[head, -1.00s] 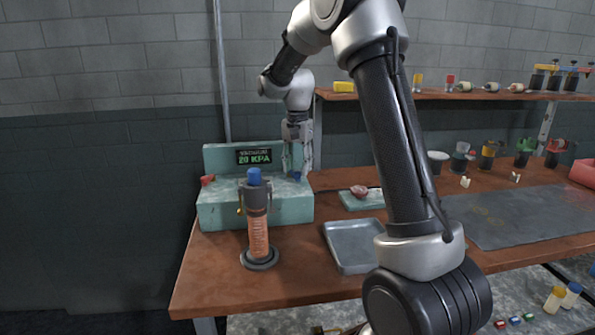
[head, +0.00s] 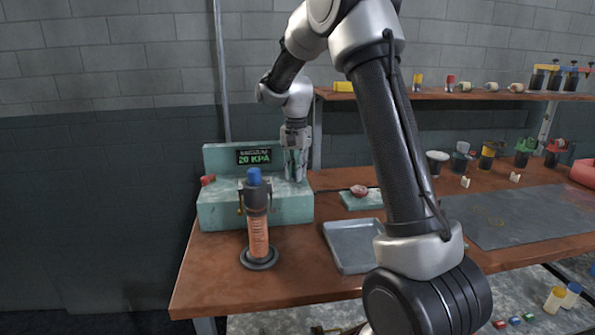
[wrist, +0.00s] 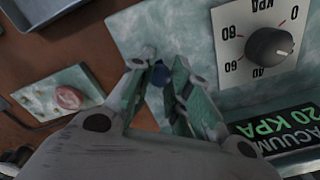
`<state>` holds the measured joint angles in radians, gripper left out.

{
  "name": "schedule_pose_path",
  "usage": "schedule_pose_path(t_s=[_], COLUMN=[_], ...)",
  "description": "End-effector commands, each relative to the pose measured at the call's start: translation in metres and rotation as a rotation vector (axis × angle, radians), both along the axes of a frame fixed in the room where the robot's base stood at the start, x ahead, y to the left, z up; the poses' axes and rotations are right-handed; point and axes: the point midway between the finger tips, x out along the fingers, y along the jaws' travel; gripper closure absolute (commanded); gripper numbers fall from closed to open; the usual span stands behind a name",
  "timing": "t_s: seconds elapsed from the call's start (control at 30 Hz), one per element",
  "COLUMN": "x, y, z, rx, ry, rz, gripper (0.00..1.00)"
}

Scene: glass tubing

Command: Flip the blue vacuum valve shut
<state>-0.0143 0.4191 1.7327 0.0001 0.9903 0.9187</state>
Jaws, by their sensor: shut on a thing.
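The teal vacuum unit (head: 215,213) stands on the left end of the bench. Its display (head: 254,157) reads 20 kPa. My gripper (head: 297,178) points down at the unit's right end. In the wrist view my gripper (wrist: 160,82) has its fingertips around the small dark blue valve handle (wrist: 158,74) and is shut on it. The fingers cover part of the handle, so its exact angle is hard to tell. In the head view the handle is hidden by the fingers.
A blue-capped tube (head: 257,232) stands in a holder in front of the unit. A red knob (head: 208,180) is at the unit's left end. A grey tray (head: 352,246) and a red button on a teal plate (head: 360,201) lie to the right.

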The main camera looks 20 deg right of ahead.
Motion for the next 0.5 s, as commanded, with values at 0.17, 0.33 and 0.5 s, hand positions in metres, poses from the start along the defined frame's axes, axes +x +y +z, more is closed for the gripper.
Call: schedule_pose_path(t_s=[0.17, 0.33, 0.5], x=[0.0023, 0.0029, 0.0029], y=[0.0105, 0.0125, 0.0126], z=[0.0004, 0.0005, 0.0005], rx=[0.000, 0.000, 0.000], ry=[-0.001, -0.001, -0.002], rz=[-0.138, -0.172, -0.171], gripper=[1.00, 1.00, 1.00])
